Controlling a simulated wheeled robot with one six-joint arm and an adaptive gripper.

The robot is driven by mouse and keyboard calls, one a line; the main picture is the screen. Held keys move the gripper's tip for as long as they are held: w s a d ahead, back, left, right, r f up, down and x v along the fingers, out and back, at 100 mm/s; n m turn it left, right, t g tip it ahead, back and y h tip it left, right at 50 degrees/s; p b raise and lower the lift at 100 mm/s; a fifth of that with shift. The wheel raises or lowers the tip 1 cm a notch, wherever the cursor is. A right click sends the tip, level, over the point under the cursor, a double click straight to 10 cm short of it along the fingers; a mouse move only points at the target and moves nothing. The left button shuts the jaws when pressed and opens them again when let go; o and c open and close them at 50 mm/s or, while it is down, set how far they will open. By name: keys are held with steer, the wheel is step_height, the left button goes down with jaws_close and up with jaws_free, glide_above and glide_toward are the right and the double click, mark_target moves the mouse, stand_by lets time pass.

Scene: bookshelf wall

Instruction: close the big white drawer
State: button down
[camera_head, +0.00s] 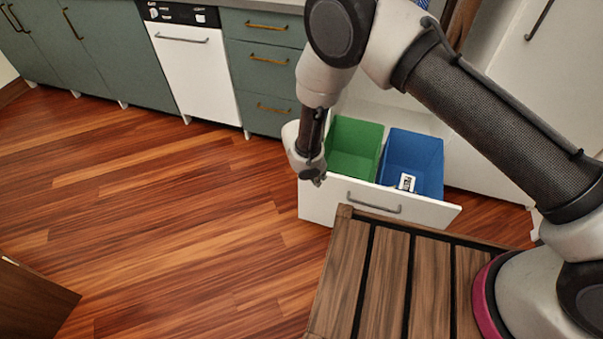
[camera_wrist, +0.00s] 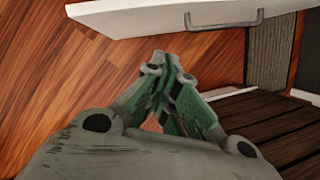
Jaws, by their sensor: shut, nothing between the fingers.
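The big white drawer (camera_head: 325,208) is pulled out, its front facing me with a grey bar handle (camera_head: 373,203). A green bin (camera_head: 354,148) and a blue bin (camera_head: 413,163) sit inside it. My gripper (camera_head: 318,181) is shut and empty, at the left part of the drawer front, left of the handle. In the wrist view my closed fingertips (camera_wrist: 165,62) point toward the white drawer front (camera_wrist: 130,15), with floor showing between them. The handle (camera_wrist: 224,22) is to their upper right there. I cannot tell the exact gap in depth.
A slatted wooden top (camera_head: 385,270), under my arm, is close to the drawer's front right. Green cabinets (camera_head: 265,70) and a white dishwasher (camera_head: 192,70) line the back wall. The wood floor (camera_head: 170,210) left of the drawer is clear. A brown box-like piece (camera_head: 30,300) is at lower left.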

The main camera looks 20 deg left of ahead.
steer(key=a+n+y, duration=0.2)
steer(key=a+n, duration=0.2)
steer(key=a, duration=0.3)
steer(key=w+f, duration=0.6)
steer(key=f, duration=0.3)
steer(key=shift+w+n, duration=0.3)
steer(key=shift+w, duration=0.1)
steer(key=shift+w, duration=0.15)
